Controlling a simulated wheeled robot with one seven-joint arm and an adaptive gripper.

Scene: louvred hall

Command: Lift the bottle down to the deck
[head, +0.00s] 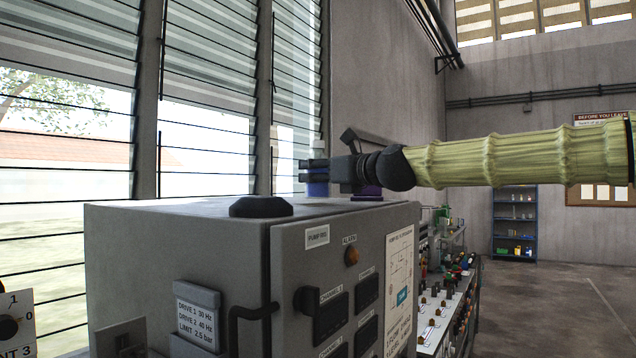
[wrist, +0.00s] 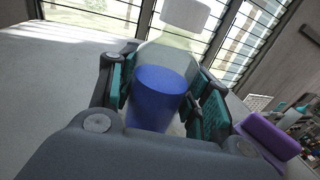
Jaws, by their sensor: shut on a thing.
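The bottle (wrist: 160,92) is clear with a white cap (wrist: 185,14) and blue contents. My gripper (wrist: 160,95) is shut around its body, with a teal-padded finger on each side. In the head view my gripper (head: 316,173) reaches in from the right over the top of the grey pump cabinet (head: 190,212). There the bottle's blue lower part (head: 318,189) shows just under the fingers, and the bottle looks upright. I cannot tell whether its base touches the cabinet top. The deck cannot be told for certain; a bench with equipment (head: 436,318) stands lower, right of the cabinet.
A purple object (head: 367,192) lies near the cabinet's far right edge, close to my gripper; it also shows in the wrist view (wrist: 268,136). Louvred windows (head: 215,100) stand behind. Bottles and parts crowd the bench.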

